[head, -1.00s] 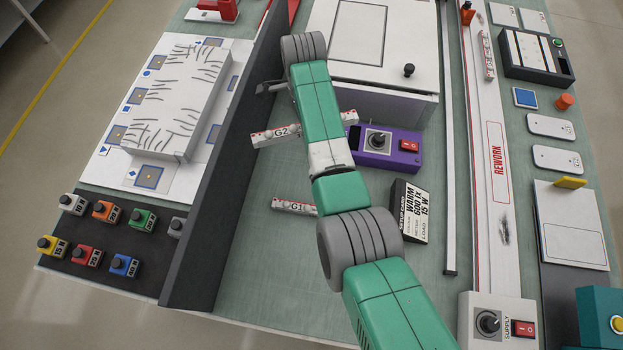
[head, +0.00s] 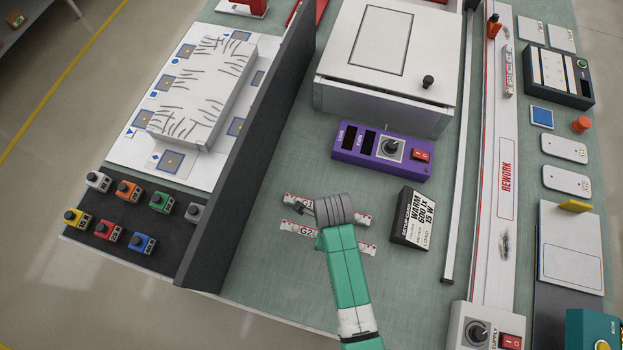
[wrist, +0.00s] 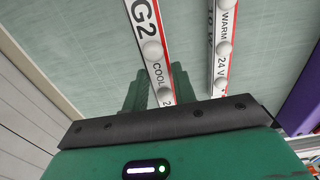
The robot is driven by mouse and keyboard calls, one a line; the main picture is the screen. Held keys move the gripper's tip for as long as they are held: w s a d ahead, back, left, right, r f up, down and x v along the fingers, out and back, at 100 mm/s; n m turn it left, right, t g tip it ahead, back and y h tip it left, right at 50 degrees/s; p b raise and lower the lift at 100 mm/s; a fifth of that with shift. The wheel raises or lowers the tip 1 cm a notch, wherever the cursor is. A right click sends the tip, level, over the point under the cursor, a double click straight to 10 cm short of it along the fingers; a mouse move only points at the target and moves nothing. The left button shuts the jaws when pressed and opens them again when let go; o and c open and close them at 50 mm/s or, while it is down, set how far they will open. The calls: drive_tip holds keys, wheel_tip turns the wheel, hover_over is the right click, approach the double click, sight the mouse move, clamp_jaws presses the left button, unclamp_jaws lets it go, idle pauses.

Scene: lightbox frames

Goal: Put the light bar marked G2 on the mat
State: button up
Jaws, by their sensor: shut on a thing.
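The light bar marked G2 (head: 303,231) is a white strip with red markings. In the wrist view, the G2 bar (wrist: 151,50) runs between the two fingers of my gripper (wrist: 158,88), which is shut on it. In the head view my wrist covers the bar's middle and the fingers. A second bar (head: 296,200), marked WARM and 24 V in the wrist view (wrist: 222,50), lies parallel to it, just behind and apart. The green mat-like bench surface (head: 260,275) is under both; I cannot tell whether G2 touches it.
A purple control box (head: 350,155) and a black-and-white load box (head: 412,220) stand behind and right. A tall dark divider (head: 235,170) stands on the left. A white cabinet (head: 385,95) is at the back. The green surface in front of G2 is clear.

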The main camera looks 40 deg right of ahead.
drive_tip(key=s+a, duration=0.1)
drive_tip(key=a, duration=0.4)
drive_tip(key=s+a+p, duration=0.1)
drive_tip(key=a, duration=0.1)
drive_tip(key=shift+s+a+f, duration=0.45)
drive_tip(key=shift+a+f, duration=0.15)
drive_tip(key=shift+f, duration=0.65)
drive_tip(key=shift+s+a+f, duration=0.1)
drive_tip(key=shift+a+f, duration=0.1)
drive_tip(key=shift+f, duration=0.7)
drive_tip(key=shift+f, duration=0.1)
drive_tip(key=o, duration=1.1)
drive_tip(key=shift+c, duration=0.2)
wheel_tip(320, 180, up, 12)
drive_tip(key=p, duration=0.1)
drive_tip(key=shift+w, duration=0.1)
